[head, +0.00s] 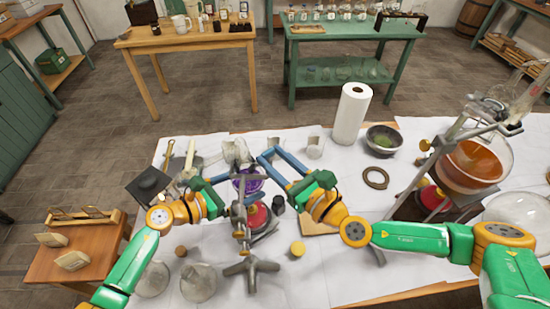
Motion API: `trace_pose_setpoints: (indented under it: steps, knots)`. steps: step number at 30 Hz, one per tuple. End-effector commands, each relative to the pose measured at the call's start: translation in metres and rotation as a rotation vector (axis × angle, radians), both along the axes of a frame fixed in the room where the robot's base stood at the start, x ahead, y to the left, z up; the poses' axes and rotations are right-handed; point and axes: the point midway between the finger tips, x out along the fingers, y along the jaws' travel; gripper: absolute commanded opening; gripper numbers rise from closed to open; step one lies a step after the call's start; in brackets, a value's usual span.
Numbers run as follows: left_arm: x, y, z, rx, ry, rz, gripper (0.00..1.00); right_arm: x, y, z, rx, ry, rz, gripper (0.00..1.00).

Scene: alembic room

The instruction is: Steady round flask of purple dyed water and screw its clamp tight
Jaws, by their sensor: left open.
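The round flask of purple water (250,184) is held upright at a metal stand in the middle of the white-covered table. The stand's tripod base (250,268) is nearest me, and its rod and clamp (239,211) rise in front of the flask. My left gripper (246,189) is open, with its blue fingers reaching in from the left at the flask; contact cannot be told. My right gripper (270,157) reaches in from the right, its blue fingers apart, just behind and right of the flask. The clamp's screw is too small to make out.
A larger flask of orange liquid (470,165) hangs in a stand at the right. A paper towel roll (351,114) and a bowl (383,139) stand behind.

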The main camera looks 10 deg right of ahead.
Motion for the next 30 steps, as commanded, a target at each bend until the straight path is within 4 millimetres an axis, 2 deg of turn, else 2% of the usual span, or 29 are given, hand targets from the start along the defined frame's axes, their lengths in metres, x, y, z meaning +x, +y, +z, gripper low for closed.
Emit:
trace_pose_setpoints:
  steps: [5, 15, 24, 25, 28, 30]
  knots:
    - [0.0003, 0.0001, 0.0006, -0.001, -0.001, 0.001, 1.0, -0.0007, 0.0014, 0.0002, 0.006, -0.001, -0.023, 0.0]
    - [0.0001, -0.0004, 0.0009, -0.002, -0.001, 0.0, 1.0, -0.0036, 0.0086, 0.0005, 0.005, 0.002, -0.335, 0.0]
    - [0.0, -0.0007, 0.0011, -0.003, -0.001, -0.001, 1.0, -0.0034, 0.0077, 0.0007, 0.0, -0.002, -0.355, 0.0]
    - [0.0, -0.0008, 0.0012, -0.003, -0.001, -0.001, 1.0, -0.0034, 0.0077, 0.0008, 0.0, -0.002, -0.355, 0.48]
    - [0.0, -0.0008, 0.0012, -0.003, -0.001, -0.001, 1.0, -0.0034, 0.0077, 0.0007, 0.0, -0.002, -0.354, 0.75]
    - [0.0001, -0.0006, 0.0012, -0.003, -0.001, -0.001, 1.0, -0.0034, 0.0077, 0.0005, 0.0, 0.0, -0.354, 0.75]
